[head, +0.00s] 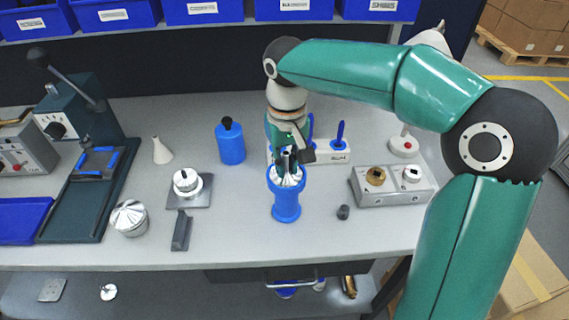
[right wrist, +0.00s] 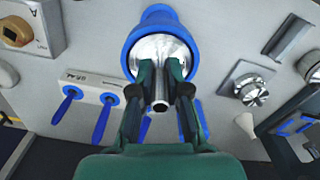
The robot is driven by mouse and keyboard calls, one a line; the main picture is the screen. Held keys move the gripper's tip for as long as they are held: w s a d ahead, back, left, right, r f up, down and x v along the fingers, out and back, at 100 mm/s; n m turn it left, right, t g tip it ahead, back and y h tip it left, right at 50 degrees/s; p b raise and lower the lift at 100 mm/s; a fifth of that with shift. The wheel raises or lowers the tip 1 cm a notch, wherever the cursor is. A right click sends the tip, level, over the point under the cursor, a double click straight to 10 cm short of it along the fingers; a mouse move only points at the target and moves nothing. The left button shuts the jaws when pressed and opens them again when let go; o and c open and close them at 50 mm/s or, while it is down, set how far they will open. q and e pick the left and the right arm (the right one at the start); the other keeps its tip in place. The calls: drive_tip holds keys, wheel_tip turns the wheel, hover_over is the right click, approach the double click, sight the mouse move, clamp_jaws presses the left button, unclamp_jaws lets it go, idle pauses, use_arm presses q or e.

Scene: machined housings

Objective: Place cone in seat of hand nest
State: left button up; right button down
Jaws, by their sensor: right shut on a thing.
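The hand nest (head: 287,207) is a blue upright cup-like holder standing on the bench; its blue rim also shows in the right wrist view (right wrist: 158,18). My right gripper (head: 290,165) points down over its mouth, and in the right wrist view its fingers (right wrist: 161,80) close from both sides on the stem of a silver metal part, which I take as the cone (right wrist: 150,48). The cone's wide silver end lies within the blue rim. The fingers hide part of it, and I cannot tell whether it rests fully on the seat. My left gripper is out of view.
A blue bottle (head: 231,143), a white cone-shaped piece (head: 162,151) and a finned silver part (head: 130,217) stand to the left. A grey block with two fittings (head: 393,188) is at right. A small dark piece (head: 343,212) lies close by the nest.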

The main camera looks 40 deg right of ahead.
sight(287, 154)
drive_tip(key=c, duration=1.1)
unclamp_jaws()
drive_tip(key=shift+c, duration=0.2)
drive_tip(key=shift+r, duration=0.15)
wheel_tip(287, 154, up, 12)
drive_tip(key=shift+f+p, duration=0.1)
drive_tip(key=shift+p, duration=0.8)
